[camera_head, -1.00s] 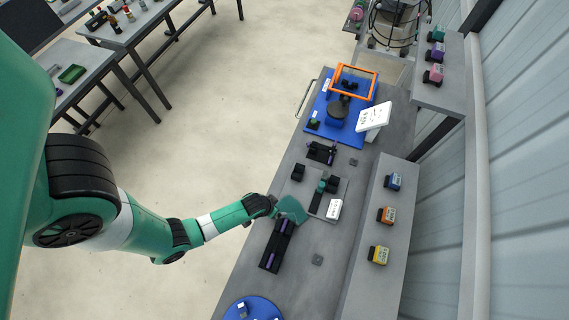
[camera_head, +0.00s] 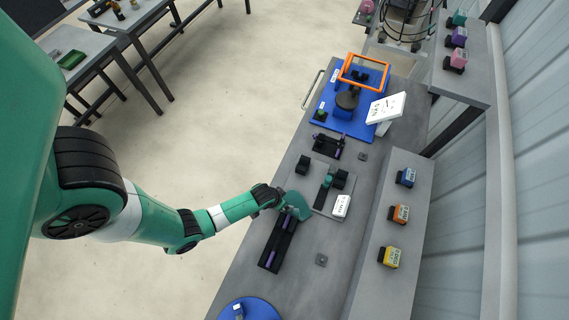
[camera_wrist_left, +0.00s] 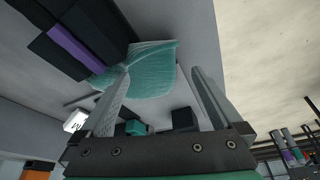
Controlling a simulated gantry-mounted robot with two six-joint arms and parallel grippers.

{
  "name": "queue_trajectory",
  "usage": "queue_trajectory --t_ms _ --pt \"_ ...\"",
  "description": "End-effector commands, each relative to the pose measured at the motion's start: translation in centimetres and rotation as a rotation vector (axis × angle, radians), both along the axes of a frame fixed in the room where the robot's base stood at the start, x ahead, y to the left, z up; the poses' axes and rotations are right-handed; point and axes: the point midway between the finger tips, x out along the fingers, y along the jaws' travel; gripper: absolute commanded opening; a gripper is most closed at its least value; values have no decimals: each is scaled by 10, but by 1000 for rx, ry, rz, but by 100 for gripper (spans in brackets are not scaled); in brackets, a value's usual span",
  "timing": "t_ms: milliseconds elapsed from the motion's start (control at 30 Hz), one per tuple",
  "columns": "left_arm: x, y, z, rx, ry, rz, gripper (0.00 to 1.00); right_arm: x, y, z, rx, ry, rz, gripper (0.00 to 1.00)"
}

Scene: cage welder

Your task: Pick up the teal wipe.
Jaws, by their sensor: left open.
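The teal wipe (camera_head: 299,207) is a thin, crumpled, slightly see-through cloth on the grey bench, beside a black holder with purple parts (camera_head: 278,243). It also shows in the left wrist view (camera_wrist_left: 152,76), just beyond my fingers. My left gripper (camera_head: 284,204) is at the wipe's left side. In the left wrist view its two fingers (camera_wrist_left: 160,76) are spread apart; the left finger overlaps the wipe's edge, and the right finger is clear of it. I cannot tell whether a finger touches the cloth. My right gripper is not in view.
A plate with black blocks, a teal part and a white sign (camera_head: 341,206) lies close to the wipe. A blue fixture with an orange frame (camera_head: 363,72) stands farther back. A blue round base (camera_head: 262,309) is at the front. Small coloured boxes (camera_head: 400,214) sit on the right shelf.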

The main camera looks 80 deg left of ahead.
Motion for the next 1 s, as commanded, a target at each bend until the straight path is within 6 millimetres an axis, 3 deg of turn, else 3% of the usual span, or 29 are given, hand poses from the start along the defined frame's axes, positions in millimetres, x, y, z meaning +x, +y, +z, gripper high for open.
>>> queue_trajectory --t_ms 100,667,1000 --pt "3 2 -12 0 0 1 100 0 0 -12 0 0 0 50" --pt "5 3 -18 0 0 0 100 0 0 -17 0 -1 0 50" --pt "5 3 -17 0 2 0 72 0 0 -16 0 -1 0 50"
